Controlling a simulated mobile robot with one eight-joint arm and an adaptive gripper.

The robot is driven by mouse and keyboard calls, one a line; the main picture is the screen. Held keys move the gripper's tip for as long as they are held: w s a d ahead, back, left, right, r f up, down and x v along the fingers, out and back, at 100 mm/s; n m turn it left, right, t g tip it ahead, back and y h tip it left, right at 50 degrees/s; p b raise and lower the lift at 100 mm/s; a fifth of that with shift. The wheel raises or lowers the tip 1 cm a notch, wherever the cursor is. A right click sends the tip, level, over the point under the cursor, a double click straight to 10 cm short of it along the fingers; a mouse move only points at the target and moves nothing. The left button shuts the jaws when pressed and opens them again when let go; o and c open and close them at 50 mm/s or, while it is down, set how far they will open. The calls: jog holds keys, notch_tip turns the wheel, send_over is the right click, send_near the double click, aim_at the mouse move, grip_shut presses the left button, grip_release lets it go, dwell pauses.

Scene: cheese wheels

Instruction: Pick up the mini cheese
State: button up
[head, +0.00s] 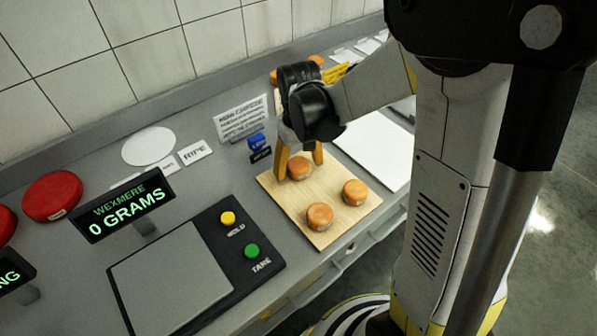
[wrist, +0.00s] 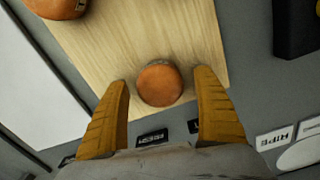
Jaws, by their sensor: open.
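Three small orange mini cheeses stand on a light wooden board (head: 335,230). The far-left mini cheese (head: 299,168) is below my gripper (head: 299,160) in the head view. The front mini cheese (head: 320,216) and the right mini cheese (head: 355,192) stand apart from it. In the wrist view, one mini cheese (wrist: 159,84) sits between and slightly beyond the two yellow fingertips (wrist: 163,85), with a gap on each side. My gripper is open and holds nothing. Another mini cheese (wrist: 57,7) is cut off at the top left of the wrist view.
A scale (head: 175,275) with a display reading 0 GRAMS (head: 125,205) stands left of the board. A black-and-blue label block (head: 258,146), a sign (head: 241,118) and a RIPE card (head: 195,152) are behind it. A white sheet (head: 375,150) lies to the right.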

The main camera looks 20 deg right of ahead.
jog(key=shift+f, duration=0.6)
jog(key=shift+r, duration=0.1)
jog(key=c, duration=1.3)
